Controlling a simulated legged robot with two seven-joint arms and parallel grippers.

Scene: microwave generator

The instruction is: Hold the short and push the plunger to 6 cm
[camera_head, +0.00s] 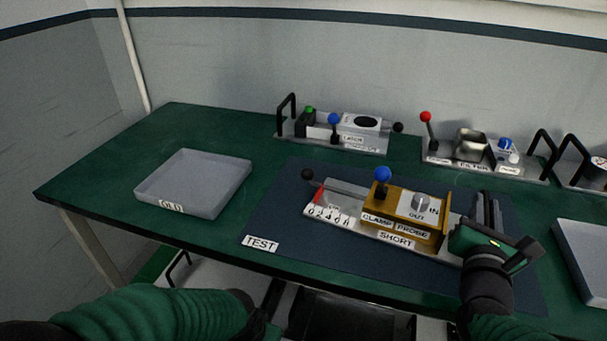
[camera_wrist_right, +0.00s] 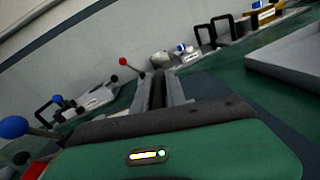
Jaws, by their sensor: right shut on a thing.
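The short (camera_head: 396,238) is a grey-based unit with a yellow-brown body on the dark mat. It has CLAMP and PROBE labels, a blue ball lever (camera_head: 382,175) standing up and a grey knob. Its plunger (camera_head: 308,174) has a black ball end at the left, with a red pointer near the low-number end of the scale (camera_head: 328,214). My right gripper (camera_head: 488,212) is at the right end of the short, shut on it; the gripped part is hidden. Its fingers show in the right wrist view (camera_wrist_right: 163,92). My left gripper (camera_head: 270,305) is low by the table's front edge, its fingers unclear.
A grey tray marked OLD (camera_head: 195,182) is at the left, another tray (camera_head: 585,262) at the right edge. The latch unit (camera_head: 335,132) and filter unit (camera_head: 482,160) stand behind. A TEST label (camera_head: 261,244) lies on the mat. Table between OLD tray and mat is clear.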

